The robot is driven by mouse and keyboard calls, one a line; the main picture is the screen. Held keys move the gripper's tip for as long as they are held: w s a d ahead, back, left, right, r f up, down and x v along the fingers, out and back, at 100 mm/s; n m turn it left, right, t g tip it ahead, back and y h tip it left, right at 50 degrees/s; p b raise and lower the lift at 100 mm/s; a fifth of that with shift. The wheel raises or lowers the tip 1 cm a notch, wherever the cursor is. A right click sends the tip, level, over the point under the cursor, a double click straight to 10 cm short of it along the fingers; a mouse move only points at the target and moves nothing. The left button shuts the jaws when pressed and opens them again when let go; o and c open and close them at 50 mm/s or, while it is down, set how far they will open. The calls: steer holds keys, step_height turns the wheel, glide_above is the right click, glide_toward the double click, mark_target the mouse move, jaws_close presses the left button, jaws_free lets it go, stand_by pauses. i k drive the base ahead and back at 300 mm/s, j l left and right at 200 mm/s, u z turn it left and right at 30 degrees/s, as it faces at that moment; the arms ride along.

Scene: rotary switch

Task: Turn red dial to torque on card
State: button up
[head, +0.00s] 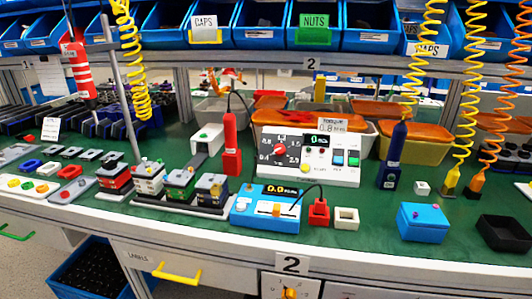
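A white control box (308,168) stands on the green bench near the middle of the head view. The red dial (280,149) is on the left half of its front face, inside a ring of printed numbers; the pointer is too small to read surely. A white card (332,125) stands at the box's top edge and reads torque, 0.8 Nm. A small dark display (316,142) with green digits is right of the dial. My gripper is not in view.
A red tool (231,145) stands upright just left of the box. A blue unit (266,208) with a display sits in front. A red block (319,212) and a white block (347,218) are beside it. A blue tool (392,157) hangs at right. Orange-lidded bins are behind.

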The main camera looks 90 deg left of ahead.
mark_target(279, 150)
steer(key=u, duration=2.55)
